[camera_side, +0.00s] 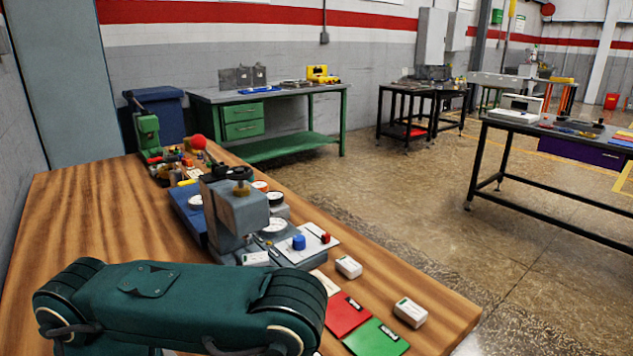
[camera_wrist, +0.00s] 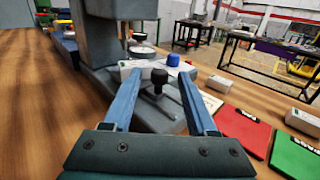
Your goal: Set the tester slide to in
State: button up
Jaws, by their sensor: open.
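The tester appears to be the grey machine (camera_side: 236,212) on the wooden bench, with a column and base; it also shows in the wrist view (camera_wrist: 102,38). A black ball-topped knob (camera_wrist: 159,77) stands upright on its grey base, probably the slide's handle. I cannot tell the slide's position from any marking. My gripper (camera_wrist: 158,76) is open and empty. Its two blue-grey fingers lie left and right of the knob in the wrist view, with gaps on both sides. In the side view my green arm fills the front and the fingers cannot be made out.
A white plate with a blue knob (camera_side: 299,242) and a red knob (camera_side: 325,238) lies right of the tester. White boxes (camera_side: 348,267) (camera_side: 410,312), a red card (camera_side: 347,314) and a green card (camera_side: 376,338) lie nearer. Dials stand behind. The bench's left side is clear.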

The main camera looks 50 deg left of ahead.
jog(key=shift+w+a, duration=0.1)
jog(key=shift+a, duration=0.05)
grip_shut()
dwell(1.4)
